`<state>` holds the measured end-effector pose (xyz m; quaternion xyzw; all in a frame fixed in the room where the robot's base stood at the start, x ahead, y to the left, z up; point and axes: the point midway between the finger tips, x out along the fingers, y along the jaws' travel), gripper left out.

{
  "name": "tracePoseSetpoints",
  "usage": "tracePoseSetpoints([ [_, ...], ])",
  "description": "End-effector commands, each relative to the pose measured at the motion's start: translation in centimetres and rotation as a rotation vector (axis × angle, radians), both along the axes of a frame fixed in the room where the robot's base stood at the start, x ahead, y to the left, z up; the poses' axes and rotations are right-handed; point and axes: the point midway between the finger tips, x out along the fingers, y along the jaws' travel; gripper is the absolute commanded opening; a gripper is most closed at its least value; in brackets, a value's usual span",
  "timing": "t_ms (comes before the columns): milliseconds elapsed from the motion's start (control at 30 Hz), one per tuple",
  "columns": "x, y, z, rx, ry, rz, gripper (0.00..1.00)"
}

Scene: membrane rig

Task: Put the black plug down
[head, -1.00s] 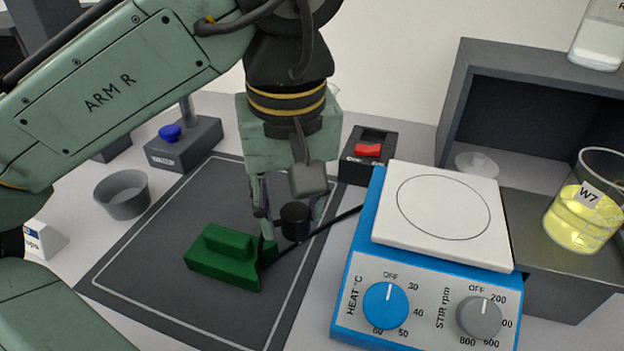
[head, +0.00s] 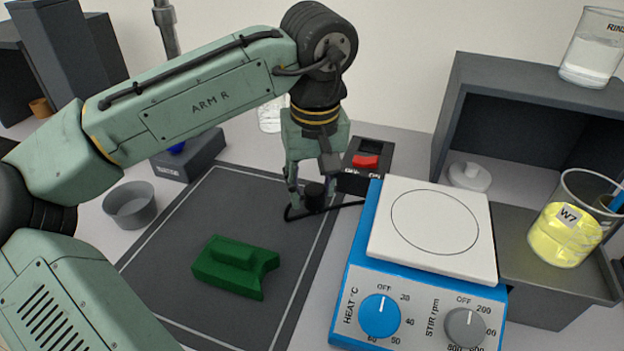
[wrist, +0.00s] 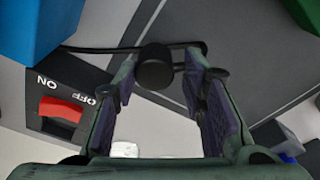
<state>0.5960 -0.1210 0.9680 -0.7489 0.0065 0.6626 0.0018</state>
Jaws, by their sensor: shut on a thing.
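The black plug (head: 314,192) is a short dark cylinder held between the fingertips of my gripper (head: 311,203). It is low over the far right part of the dark mat (head: 240,193); I cannot tell whether it touches the mat. In the wrist view the plug (wrist: 155,68) shows end-on between the fingertips of my gripper (wrist: 163,80). Its black cord (wrist: 100,49) bends around beyond it and runs toward the blue hotplate (head: 345,290). The side of the plug behind the fingers is hidden.
A switch box with a red rocker (head: 366,161) stands just right of my gripper. A green block (head: 228,265) lies on the mat in front. A grey bowl (head: 130,207) is at left. A yellow-filled beaker (head: 563,228) stands at right. The mat's middle is clear.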

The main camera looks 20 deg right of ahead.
Motion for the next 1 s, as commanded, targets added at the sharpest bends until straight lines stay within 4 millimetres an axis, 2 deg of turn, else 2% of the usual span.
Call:
tracePoseSetpoints([
  [300, -0.02, -0.01, -0.42, -0.001, 0.000, 0.000, 0.12],
  [333, -0.01, -0.01, -0.41, -0.001, 0.000, 0.000, 0.39],
  [633, -0.01, 0.01, -0.32, 0.000, 0.000, 0.000, 0.58],
  [1000, 0.00, 0.01, 0.27, 0.000, -0.001, 0.001, 0.58],
])
